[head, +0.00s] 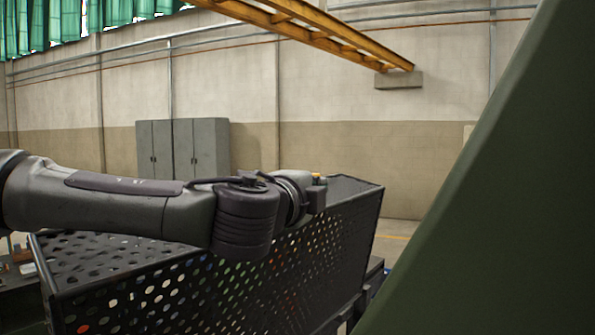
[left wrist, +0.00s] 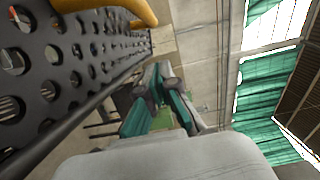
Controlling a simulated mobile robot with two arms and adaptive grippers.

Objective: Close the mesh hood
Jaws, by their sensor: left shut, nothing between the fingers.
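The mesh hood (head: 215,285) is a black box of perforated sheet, low in the head view, with its top edge slanting up to the right. My left arm reaches across it from the left. My left gripper (head: 318,193) is at the hood's upper edge, partly hidden behind the wrist; I cannot tell if it touches. In the left wrist view the gripper fingers (left wrist: 163,75) are shut and empty, beside the hood's perforated panel (left wrist: 60,65). A yellow bar (left wrist: 135,8) runs along the panel's upper side there. My right gripper is not in view.
A large dark green slanted surface (head: 500,200) fills the right side of the head view. Grey cabinets (head: 183,146) stand by the far wall. A yellow beam (head: 320,35) hangs overhead. Some open floor (head: 397,228) shows behind the hood.

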